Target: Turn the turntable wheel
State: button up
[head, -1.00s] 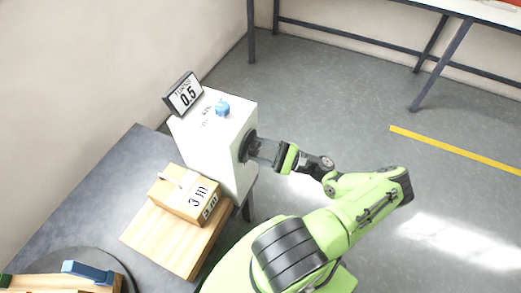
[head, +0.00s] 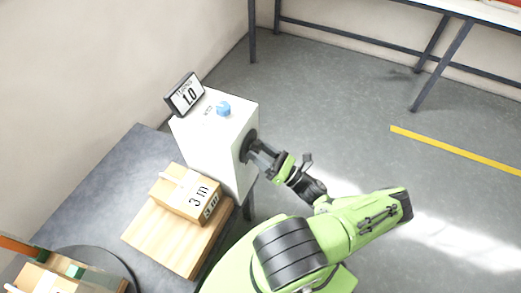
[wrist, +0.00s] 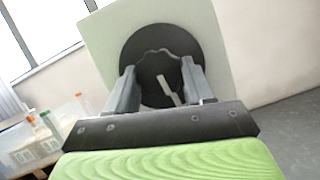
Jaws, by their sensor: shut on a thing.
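The turntable wheel is a dark round knob (head: 249,146) on the right side of a white box (head: 211,140). In the wrist view the wheel (wrist: 163,55) has a wavy edge and a pale mark, set on a dark disc. My gripper (head: 256,147) reaches the wheel from the right. In the wrist view both fingers (wrist: 157,82) are closed on the wheel's sides. A small display (head: 185,94) on top of the box reads 1.0. Part of the wheel is hidden behind the fingers.
A cardboard box marked 3 m (head: 187,194) sits on a wooden block (head: 165,236) beside the white box. A blue knob (head: 223,108) is on the white box's top. A round dark turntable (head: 117,265) is at the lower left. The floor at right is open.

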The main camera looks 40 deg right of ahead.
jog(key=m+h, duration=0.2)
jog(key=m, duration=0.2)
jog(key=m+h+p, duration=0.1)
jog(key=m+h, duration=0.1)
jog(key=m, duration=0.1)
jog(key=shift+s+a+r+m+p, duration=0.1)
jog(key=shift+a+r+m+p, duration=0.1)
jog(key=shift+m+p, duration=0.15)
jog(key=m+g+h+p, duration=0.1)
jog(key=m, duration=0.2)
jog(key=m+g+h+p, duration=0.1)
jog(key=m, duration=0.2)
jog(key=shift+r+m, duration=0.15)
jog(key=shift+m, duration=0.1)
jog(key=m+g, duration=0.1)
jog(key=m, duration=0.1)
jog(key=m+g+p, duration=0.1)
jog(key=m, duration=0.2)
jog(key=shift+r+h+p, duration=0.15)
jog(key=shift+h+p, duration=0.15)
jog(key=shift+h, duration=0.1)
jog(key=m+g, duration=0.1)
jog(key=m, duration=0.1)
jog(key=m+g+y+p, duration=0.1)
jog(key=m, duration=0.2)
jog(key=shift+r, duration=0.1)
jog(key=o, duration=1)
